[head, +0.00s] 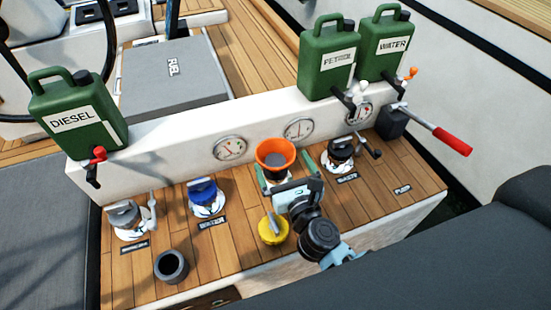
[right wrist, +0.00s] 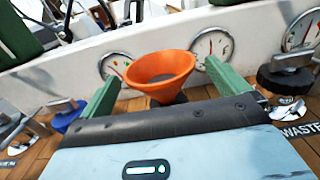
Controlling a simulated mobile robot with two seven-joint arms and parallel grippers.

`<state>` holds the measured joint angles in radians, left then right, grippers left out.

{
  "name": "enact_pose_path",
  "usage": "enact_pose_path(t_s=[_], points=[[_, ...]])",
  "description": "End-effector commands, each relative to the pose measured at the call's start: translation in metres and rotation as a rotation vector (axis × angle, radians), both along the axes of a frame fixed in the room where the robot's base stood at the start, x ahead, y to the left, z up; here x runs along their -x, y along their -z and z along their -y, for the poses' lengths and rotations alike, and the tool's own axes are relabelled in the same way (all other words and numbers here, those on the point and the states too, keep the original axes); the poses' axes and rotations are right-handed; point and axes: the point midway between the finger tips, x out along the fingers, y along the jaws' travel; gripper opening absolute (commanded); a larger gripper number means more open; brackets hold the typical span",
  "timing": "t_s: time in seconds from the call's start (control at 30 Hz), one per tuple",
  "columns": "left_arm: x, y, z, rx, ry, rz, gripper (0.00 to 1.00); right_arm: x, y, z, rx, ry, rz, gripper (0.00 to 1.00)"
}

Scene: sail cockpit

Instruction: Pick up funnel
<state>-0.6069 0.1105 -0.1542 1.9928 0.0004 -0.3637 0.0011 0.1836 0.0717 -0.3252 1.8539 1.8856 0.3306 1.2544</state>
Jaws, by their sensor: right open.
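The orange funnel (head: 275,153) stands upright, wide mouth up, over a dark round piece on the wooden deck, in front of the white ledge. It also shows in the right wrist view (right wrist: 160,70), between and just beyond my green fingers. My right gripper (head: 285,166) is open, with one finger to each side of the funnel. I cannot tell whether the fingers touch it. The funnel's lower part is mostly hidden by the gripper. My left gripper is not in view.
Green cans marked diesel (head: 78,115), petrol (head: 327,60) and water (head: 384,45) stand on the ledge. A yellow cap (head: 273,229), a blue cap (head: 203,190) and a dark cup (head: 171,266) are on the deck. A red-handled lever (head: 452,140) sticks out at right.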

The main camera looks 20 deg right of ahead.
Motion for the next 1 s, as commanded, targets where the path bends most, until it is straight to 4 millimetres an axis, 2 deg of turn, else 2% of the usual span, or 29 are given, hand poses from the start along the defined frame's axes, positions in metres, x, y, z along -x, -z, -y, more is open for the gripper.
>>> enact_pose_path(t_s=[0.17, 0.5, 0.8, 0.83, 1.0], points=[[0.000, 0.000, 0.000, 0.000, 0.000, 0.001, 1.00, -0.006, 0.000, -0.001, 0.000, 0.000, 0.001, 1.00], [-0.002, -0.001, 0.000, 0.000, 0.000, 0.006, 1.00, -0.048, 0.003, -0.005, 0.001, -0.001, 0.001, 1.00], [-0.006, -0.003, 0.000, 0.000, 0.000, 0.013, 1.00, -0.052, 0.004, -0.005, 0.000, -0.001, -0.001, 1.00], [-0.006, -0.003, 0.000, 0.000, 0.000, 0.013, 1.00, -0.052, 0.004, -0.005, 0.000, -0.001, -0.001, 0.99], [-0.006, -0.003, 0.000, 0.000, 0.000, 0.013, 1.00, -0.052, 0.004, -0.005, 0.000, -0.001, -0.001, 0.76]])
